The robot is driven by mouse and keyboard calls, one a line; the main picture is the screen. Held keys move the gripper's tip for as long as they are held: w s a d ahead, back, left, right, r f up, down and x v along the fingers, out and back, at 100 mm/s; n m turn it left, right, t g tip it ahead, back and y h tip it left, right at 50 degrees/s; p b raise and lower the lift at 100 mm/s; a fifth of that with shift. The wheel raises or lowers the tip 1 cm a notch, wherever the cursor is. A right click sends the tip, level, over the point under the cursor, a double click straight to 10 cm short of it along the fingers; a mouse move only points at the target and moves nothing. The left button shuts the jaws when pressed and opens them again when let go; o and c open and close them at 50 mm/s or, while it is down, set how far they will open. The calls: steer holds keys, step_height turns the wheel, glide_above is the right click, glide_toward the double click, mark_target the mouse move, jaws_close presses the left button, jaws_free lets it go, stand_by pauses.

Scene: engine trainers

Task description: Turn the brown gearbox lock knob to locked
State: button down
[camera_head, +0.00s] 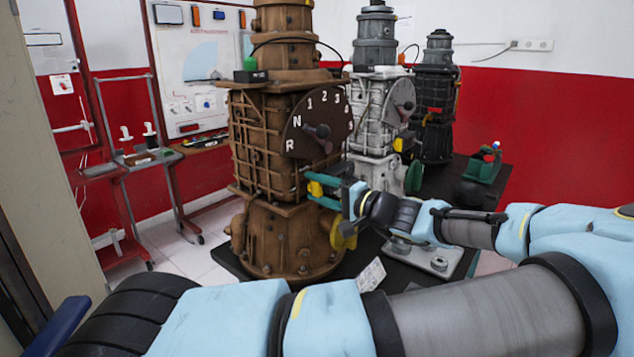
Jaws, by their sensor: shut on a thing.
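The brown gearbox (262,150) stands tall in the left middle of the head view, with a dark dial marked R, N, 1, 2, 3 and further on its front (296,138). A small yellow lock knob (315,188) sits low on its right side, below the dial. My gripper (321,192) reaches in from the right, its teal fingers above and below the knob and shut on it. The fingers partly cover the knob, so I cannot tell which way it is turned.
A white gearbox (371,108) and a black gearbox (434,100) stand behind to the right. A yellow round flange (343,234) sticks out just below my gripper. A grey metal plate (424,257) lies on the dark table. Wheeled stands are at the left.

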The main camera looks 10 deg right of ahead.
steer(key=shift+d+m+p, duration=0.1)
steer(key=shift+m+p, duration=0.2)
steer(key=shift+m, duration=0.3)
steer(key=shift+c, duration=1.2)
jaws_free()
steer(key=b+v, duration=0.3)
steer(key=v, duration=0.7)
steer(key=shift+s+d, duration=0.25)
steer(key=shift+d, duration=0.05)
